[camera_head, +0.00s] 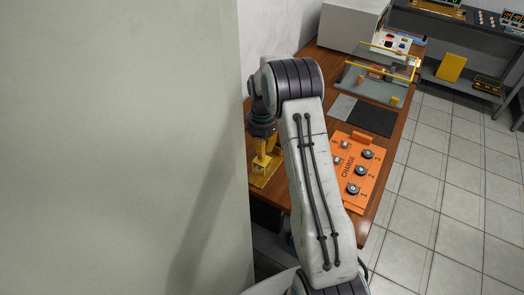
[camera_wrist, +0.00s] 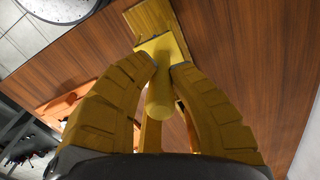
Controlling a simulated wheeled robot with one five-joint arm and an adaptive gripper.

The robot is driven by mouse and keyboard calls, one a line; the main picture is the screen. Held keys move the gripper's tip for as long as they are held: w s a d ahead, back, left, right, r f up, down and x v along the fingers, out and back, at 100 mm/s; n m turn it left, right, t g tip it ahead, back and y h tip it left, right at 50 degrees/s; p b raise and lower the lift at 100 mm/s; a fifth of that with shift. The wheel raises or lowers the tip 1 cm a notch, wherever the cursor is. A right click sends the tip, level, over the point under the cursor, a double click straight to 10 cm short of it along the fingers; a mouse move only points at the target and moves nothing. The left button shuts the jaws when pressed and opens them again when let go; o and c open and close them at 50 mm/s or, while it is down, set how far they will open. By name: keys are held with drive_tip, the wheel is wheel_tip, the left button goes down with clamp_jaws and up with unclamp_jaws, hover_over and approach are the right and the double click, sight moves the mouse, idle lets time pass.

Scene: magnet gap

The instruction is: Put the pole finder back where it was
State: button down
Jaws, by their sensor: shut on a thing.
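My gripper (camera_wrist: 167,68) shows in the wrist view with its two thick yellow fingers closed on a yellow piece with a round end (camera_wrist: 160,100), which I take to be the pole finder. A flat yellow part (camera_wrist: 165,45) shows just past the fingertips; I cannot tell whether it belongs to the held piece or to a stand. Beyond it is a yellow block-like piece (camera_wrist: 150,17) on the wooden bench. In the head view my gripper (camera_head: 265,160) points down at the bench's left side, over a yellow base (camera_head: 264,178). My arm partly hides this area.
The wooden bench (camera_head: 312,75) carries an orange CHARGE panel (camera_head: 375,200) with numbered round knobs, a dark mat (camera_head: 371,118), a grey mat (camera_head: 342,106) and a grey tray with a yellow frame (camera_head: 372,85). A pale wall stands close on the left. Tiled floor (camera_head: 450,190) is open on the right.

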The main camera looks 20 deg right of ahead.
drive_tip(key=shift+f, duration=0.65)
drive_tip(key=shift+f, duration=0.2)
drive_tip(key=c, duration=1.3)
unclamp_jaws()
drive_tip(key=shift+r, duration=0.1)
drive_tip(key=shift+o, duration=0.2)
wheel_tip(320, 180, up, 12)
drive_tip(key=shift+r+b, duration=0.15)
drive_tip(key=shift+b, duration=0.2)
